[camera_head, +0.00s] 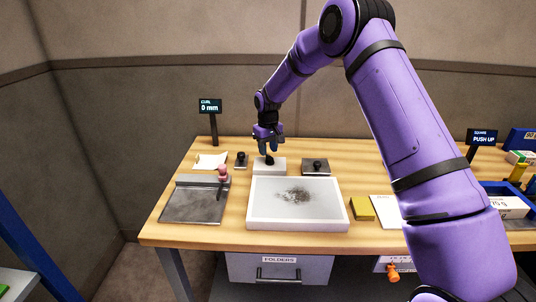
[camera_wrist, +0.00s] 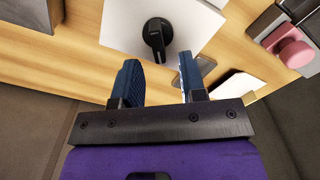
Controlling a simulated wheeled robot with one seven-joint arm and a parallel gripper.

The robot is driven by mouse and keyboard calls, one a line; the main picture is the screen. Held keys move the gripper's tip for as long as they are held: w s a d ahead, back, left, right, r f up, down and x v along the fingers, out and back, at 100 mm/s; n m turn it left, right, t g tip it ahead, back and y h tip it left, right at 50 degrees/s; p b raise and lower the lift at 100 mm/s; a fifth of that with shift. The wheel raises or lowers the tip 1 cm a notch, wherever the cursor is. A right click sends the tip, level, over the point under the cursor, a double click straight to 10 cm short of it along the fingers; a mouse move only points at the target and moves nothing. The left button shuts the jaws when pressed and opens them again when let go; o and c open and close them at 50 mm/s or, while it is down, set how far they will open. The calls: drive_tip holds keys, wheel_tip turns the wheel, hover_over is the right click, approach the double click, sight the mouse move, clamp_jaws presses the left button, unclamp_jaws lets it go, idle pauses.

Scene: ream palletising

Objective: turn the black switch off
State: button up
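The black switch (camera_head: 269,160) is a rotary knob with a lever-like grip on top of a white box (camera_head: 277,168), towards the back of the wooden table. In the wrist view the black switch (camera_wrist: 157,36) sits on the white box (camera_wrist: 190,22), just beyond my fingertips. My gripper (camera_head: 270,149) is right above the switch in the head view. In the wrist view my gripper (camera_wrist: 160,68) has its two blue fingers apart with nothing between them. The fingers appear clear of the switch; the exact gap is hard to tell.
A white tray (camera_head: 257,220) with a dark smudge is in front of the white box. A grey plate device with a pink knob (camera_head: 223,172) is at left. Small dark boxes with knobs stand on either side (camera_head: 241,164) (camera_head: 316,170). A display (camera_head: 210,106) reads 0 mm.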

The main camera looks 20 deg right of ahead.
sight(268, 155)
wheel_tip(268, 155, up, 8)
idle(0.4)
drive_tip(key=shift+r, duration=0.15)
drive_tip(key=s+d+r+m+t, duration=0.1)
drive_tip(key=s+d+r, duration=0.1)
drive_tip(key=s+r, duration=0.95)
drive_tip(key=s+d+r+m+t, duration=0.1)
drive_tip(key=s+d+r+t, duration=0.15)
drive_tip(key=s+r, duration=0.9)
drive_tip(key=s+d+f+t, duration=0.1)
drive_tip(key=s, duration=1.2)
drive_tip(key=s+d+f+m, duration=0.1)
drive_tip(key=s+d, duration=0.1)
drive_tip(key=s, duration=1.1)
drive_tip(key=shift+s+m+t, duration=0.3)
drive_tip(key=shift+t, duration=0.05)
